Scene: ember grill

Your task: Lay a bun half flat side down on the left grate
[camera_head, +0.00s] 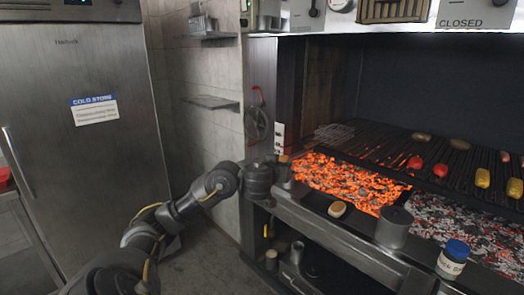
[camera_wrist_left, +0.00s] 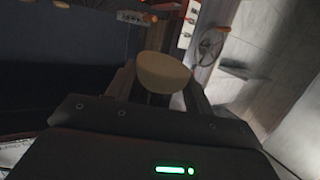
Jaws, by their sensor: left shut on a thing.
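My left gripper (camera_wrist_left: 163,88) is shut on a tan bun half (camera_wrist_left: 163,72), whose rounded side shows between the fingers in the wrist view. In the head view my left gripper (camera_head: 283,168) is at the left front corner of the grill, and a small tan part of the bun half (camera_head: 284,158) shows above it. Which way its flat side faces is hard to tell. The dark barred grate (camera_head: 385,145) lies behind and to the right of the gripper, above glowing coals. Another bun half (camera_head: 337,209) lies on the front ledge. My right gripper is not in view.
Orange coals (camera_head: 345,183) glow close to the gripper. Red and yellow peppers (camera_head: 440,170) and potatoes lie toward the grate's right. A grey metal pot (camera_head: 394,226) and a blue-lidded jar (camera_head: 453,259) stand on the front ledge (camera_head: 365,243). The grate's left part looks mostly clear.

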